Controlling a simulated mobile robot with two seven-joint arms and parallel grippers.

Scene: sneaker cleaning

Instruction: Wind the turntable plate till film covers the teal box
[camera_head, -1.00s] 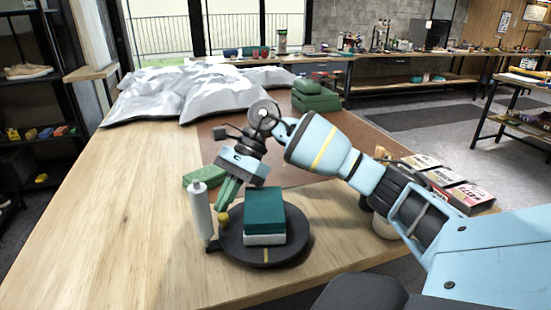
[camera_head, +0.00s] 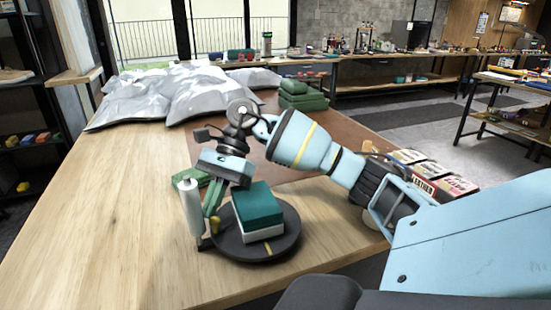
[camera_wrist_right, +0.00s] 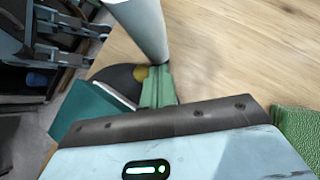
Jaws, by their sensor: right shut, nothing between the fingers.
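The teal box (camera_head: 258,203) sits on a white block (camera_head: 263,233) on the black turntable plate (camera_head: 284,246). I cannot make out film on its visible faces. A white upright film roll (camera_head: 193,208) stands at the plate's left edge. My right gripper (camera_head: 210,212) is shut and empty, its green fingers pointing down between roll and box. Its tips are beside the plate's yellow knob (camera_head: 215,225); I cannot tell whether they touch. The right wrist view shows the fingers (camera_wrist_right: 159,82) beside the knob (camera_wrist_right: 140,73), with the teal box (camera_wrist_right: 83,108) left. My left gripper is not in view.
A green block (camera_head: 187,177) lies behind the roll. Grey-white bags (camera_head: 190,92) and stacked green cushions (camera_head: 302,96) lie farther back. Small boxes (camera_head: 430,177) stand right, beyond my arm. The wooden table (camera_head: 115,210) is clear on the left.

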